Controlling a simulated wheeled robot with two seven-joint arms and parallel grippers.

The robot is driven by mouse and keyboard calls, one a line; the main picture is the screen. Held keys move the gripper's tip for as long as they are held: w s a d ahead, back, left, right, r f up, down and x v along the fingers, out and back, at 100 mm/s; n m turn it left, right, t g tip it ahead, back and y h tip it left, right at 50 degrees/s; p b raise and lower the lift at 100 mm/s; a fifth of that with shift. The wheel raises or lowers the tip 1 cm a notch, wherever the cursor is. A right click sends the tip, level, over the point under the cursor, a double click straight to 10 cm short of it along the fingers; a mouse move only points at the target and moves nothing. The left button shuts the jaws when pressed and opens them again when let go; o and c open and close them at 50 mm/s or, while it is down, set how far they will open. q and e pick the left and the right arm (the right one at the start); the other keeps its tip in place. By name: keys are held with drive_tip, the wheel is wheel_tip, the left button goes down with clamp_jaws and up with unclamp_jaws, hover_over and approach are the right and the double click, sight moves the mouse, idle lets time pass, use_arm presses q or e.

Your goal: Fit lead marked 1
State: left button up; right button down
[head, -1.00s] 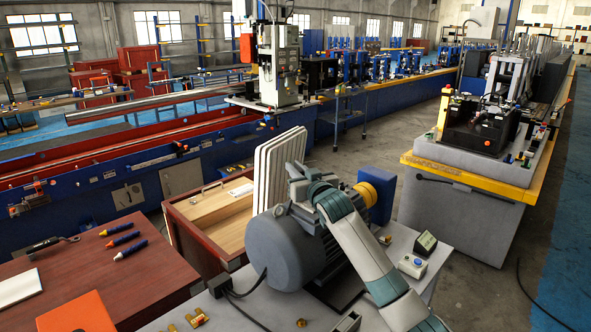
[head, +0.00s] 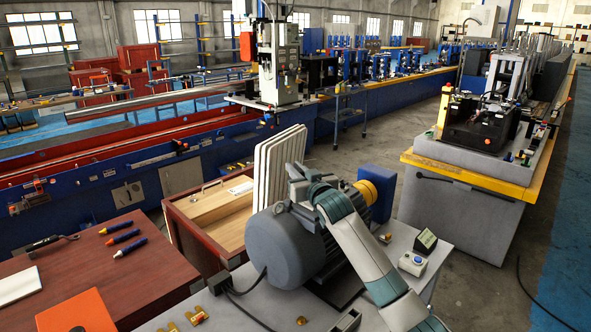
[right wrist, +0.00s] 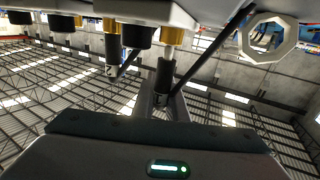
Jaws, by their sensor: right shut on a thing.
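My right arm reaches over the grey motor (head: 285,245) from the lower right. My right gripper (head: 296,176) is at its far upper side, its fingertips not clear in the head view. In the right wrist view my right gripper (right wrist: 163,100) is shut on a black lead end (right wrist: 164,75) with a brass-coloured top (right wrist: 173,36), close under a pale housing (right wrist: 125,10). A black cable crosses beside it. More black lead ends (right wrist: 62,21) hang to the left. My left gripper is not in view.
A button box (head: 412,264) and brass pieces (head: 198,318) lie on the grey bench. An octagonal ring (right wrist: 268,38) shows at upper right.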

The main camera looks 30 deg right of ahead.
drive_tip(key=shift+f+b, duration=0.3)
drive_tip(key=shift+f, duration=0.4)
drive_tip(key=c, duration=1.7)
unclamp_jaws()
drive_tip(key=shift+s, duration=0.1)
drive_tip(key=shift+s+f+b, duration=0.1)
drive_tip(key=shift+s+b, duration=0.3)
drive_tip(key=shift+s, duration=0.4)
drive_tip(key=s+b, duration=0.1)
drive_tip(key=s, duration=0.4)
drive_tip(key=s+b, duration=0.2)
drive_tip(key=s, duration=0.3)
drive_tip(key=s+a+b, duration=0.1)
drive_tip(key=s+b, duration=0.1)
drive_tip(key=s, duration=0.3)
drive_tip(key=shift+s, duration=0.35)
